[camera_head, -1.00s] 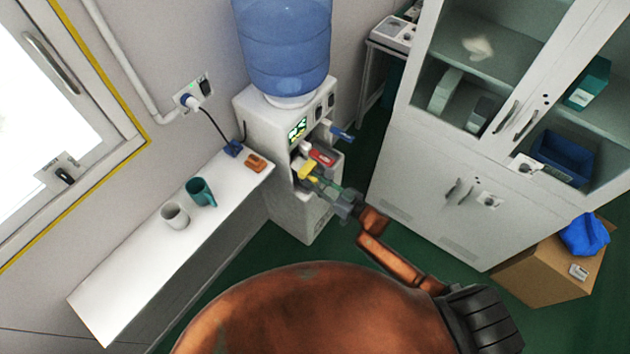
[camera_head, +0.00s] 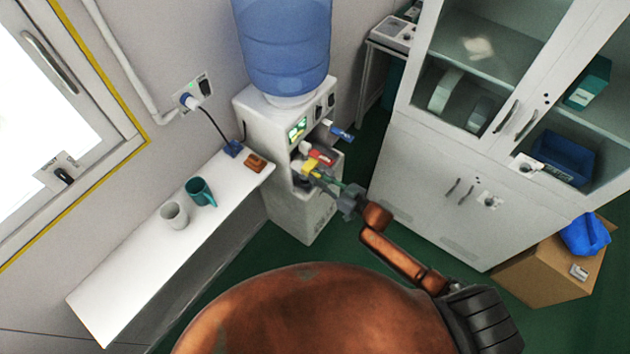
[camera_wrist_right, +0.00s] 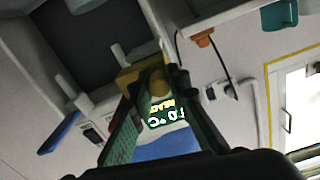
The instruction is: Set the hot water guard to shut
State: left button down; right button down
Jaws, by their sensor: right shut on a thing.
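The water dispenser (camera_head: 270,127) stands against the wall with a blue bottle (camera_head: 285,45) on top. Its front carries a blue tap lever (camera_head: 341,133), a red tap lever (camera_head: 322,156) and a yellow guard (camera_head: 309,165) beside the red lever. My right gripper (camera_head: 324,179) is at the yellow guard. In the right wrist view the yellow guard (camera_wrist_right: 132,76) and its round knob (camera_wrist_right: 158,84) show at the fingertips of my right gripper (camera_wrist_right: 157,92), shut on it. The gripper partly hides the dispenser's front. My left gripper is not in view.
A white shelf (camera_head: 135,262) left of the dispenser holds a white mug (camera_head: 174,216), a teal mug (camera_head: 199,192) and an orange-brown object (camera_head: 255,163). A tall grey cabinet (camera_head: 430,190) stands close on the right, with a cardboard box (camera_head: 545,270) before it.

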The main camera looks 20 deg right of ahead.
jog(key=shift+w+d, duration=0.65)
jog(key=shift+d, duration=0.2)
jog(key=c, duration=1.8)
grip_release()
jog(key=v, duration=1.2)
